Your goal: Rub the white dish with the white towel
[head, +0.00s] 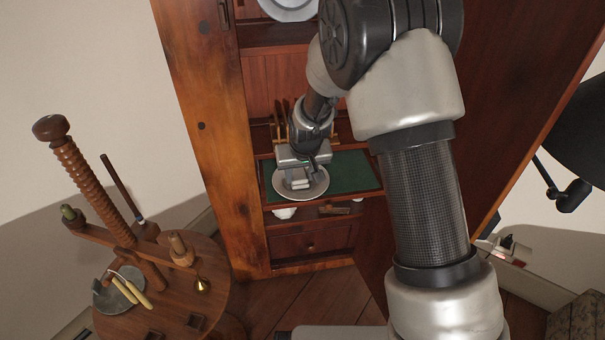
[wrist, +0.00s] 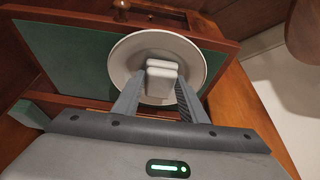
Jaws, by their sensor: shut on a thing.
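The white dish (head: 319,184) lies on a green-lined shelf inside the wooden cabinet, and its round rim also shows in the wrist view (wrist: 124,66). My gripper (head: 299,176) points down over the dish. In the wrist view, my gripper (wrist: 162,78) is shut on a small pale block-like thing that looks like the folded white towel (wrist: 161,66). The towel is over the middle of the dish and hides part of it. I cannot tell for sure whether it presses on the dish.
The green shelf surface (head: 352,171) is clear right of the dish. Cabinet side panels (head: 208,130) stand close on both sides. A white object (head: 284,213) sits on the level below, above a drawer (head: 311,243). A round wooden stand (head: 205,285) with tools is at lower left.

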